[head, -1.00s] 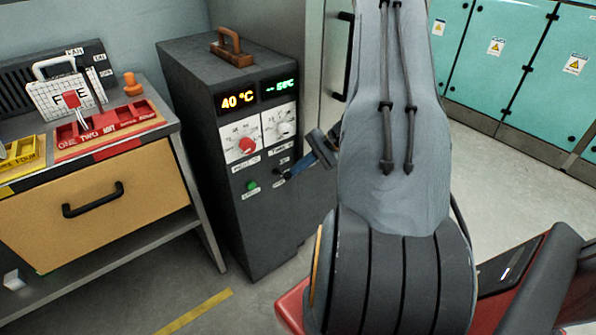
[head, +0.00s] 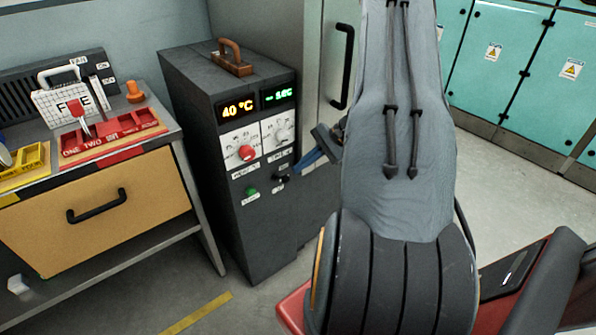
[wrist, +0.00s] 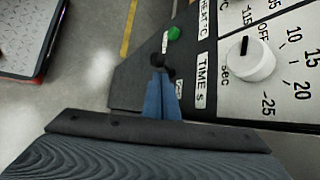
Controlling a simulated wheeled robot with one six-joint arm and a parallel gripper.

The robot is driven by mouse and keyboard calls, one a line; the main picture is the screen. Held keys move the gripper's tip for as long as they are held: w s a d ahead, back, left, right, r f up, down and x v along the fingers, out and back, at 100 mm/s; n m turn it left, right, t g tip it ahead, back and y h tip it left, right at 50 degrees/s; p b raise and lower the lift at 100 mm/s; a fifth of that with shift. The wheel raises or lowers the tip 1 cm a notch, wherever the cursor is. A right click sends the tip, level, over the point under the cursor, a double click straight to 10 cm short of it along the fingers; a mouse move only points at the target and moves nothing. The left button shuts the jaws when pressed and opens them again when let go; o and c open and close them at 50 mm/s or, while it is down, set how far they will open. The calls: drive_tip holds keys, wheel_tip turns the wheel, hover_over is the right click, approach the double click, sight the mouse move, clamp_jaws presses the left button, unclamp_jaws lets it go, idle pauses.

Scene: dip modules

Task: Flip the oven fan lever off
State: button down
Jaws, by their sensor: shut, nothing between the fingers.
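The oven (head: 235,215) is a dark grey cabinet with a display and control panel on its front. A small black lever (head: 281,178) sits low on the panel, right of a green button (head: 251,191). My gripper (head: 297,171) has blue fingers and is shut and empty, its tips just right of the lever. In the wrist view the blue fingers (wrist: 160,80) point at the black lever (wrist: 161,63), tips close to it or touching; I cannot tell which. The lever's label is partly hidden, and its position is not clear.
Above the lever are a red knob (head: 246,153) and a white knob (head: 282,134), below lit displays (head: 240,107). A brown handle (head: 231,60) tops the oven. A bench with a yellow drawer (head: 95,215) stands left. Bare floor lies in front.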

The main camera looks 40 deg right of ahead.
drive_tip(key=w+p+v, duration=0.1)
drive_tip(key=v, duration=0.5)
drive_tip(key=shift+d+r+p, duration=0.25)
drive_tip(key=shift+d+p, duration=0.05)
drive_tip(key=shift+d, duration=0.05)
